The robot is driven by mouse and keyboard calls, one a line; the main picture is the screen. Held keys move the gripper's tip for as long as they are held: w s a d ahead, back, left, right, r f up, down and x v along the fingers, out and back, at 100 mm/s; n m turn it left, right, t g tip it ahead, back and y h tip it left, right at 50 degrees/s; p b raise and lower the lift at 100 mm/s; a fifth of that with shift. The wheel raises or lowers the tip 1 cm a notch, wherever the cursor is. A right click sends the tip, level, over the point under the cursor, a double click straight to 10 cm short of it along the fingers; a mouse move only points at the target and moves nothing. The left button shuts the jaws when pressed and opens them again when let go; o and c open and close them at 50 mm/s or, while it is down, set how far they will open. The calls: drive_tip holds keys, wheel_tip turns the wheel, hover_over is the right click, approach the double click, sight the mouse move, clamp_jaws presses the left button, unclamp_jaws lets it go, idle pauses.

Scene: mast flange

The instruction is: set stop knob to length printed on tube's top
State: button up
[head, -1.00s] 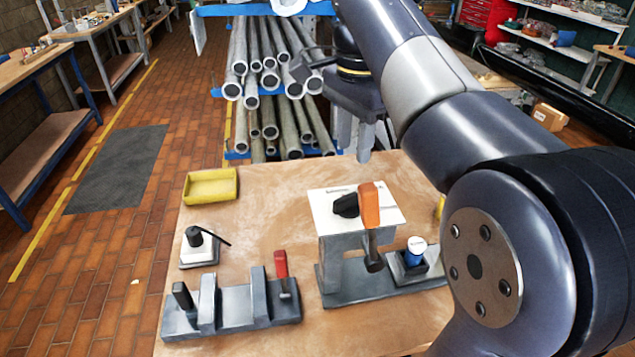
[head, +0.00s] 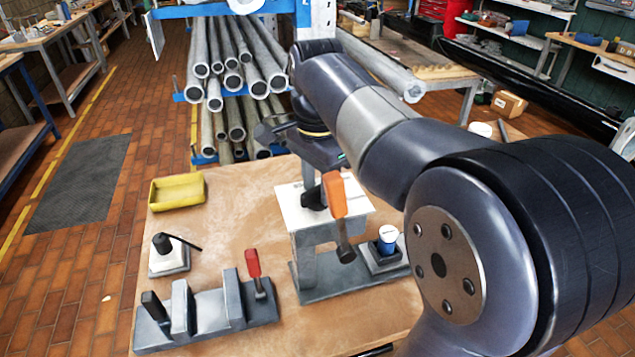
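The black stop knob (head: 314,197) sits on a white plate (head: 358,204) on top of a grey stand. The plate's markings are too small to read. My gripper (head: 318,176) points down at the knob, one finger at or just above it. The other finger is hidden or unclear near the orange handle, so I cannot tell whether they touch or grip the knob. The blue tube (head: 387,245) stands upright in a grey holder right of the stand. Its white top (head: 388,232) faces up, but the print is not readable.
An orange-handled lever (head: 337,196) rises before the plate, close to my gripper. A grey fixture with a red handle (head: 253,263), a small block with a black lever (head: 166,252) and a yellow tray (head: 177,191) stand left. The table's middle left is clear.

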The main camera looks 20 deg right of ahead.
clamp_jaws()
drive_tip(key=shift+n+p, duration=0.35)
drive_tip(key=shift+n, duration=0.05)
drive_tip(key=shift+r+n+p, duration=0.15)
drive_tip(key=shift+n+p, duration=0.6)
drive_tip(key=shift+n, duration=0.15)
drive_tip(key=n+p, duration=0.2)
drive_tip(key=n, duration=0.1)
drive_tip(key=shift+n, duration=0.3)
drive_tip(key=n+p, duration=0.2)
drive_tip(key=n, duration=0.2)
drive_tip(key=shift+n+p, duration=0.5)
drive_tip(key=shift+n, duration=1.2)
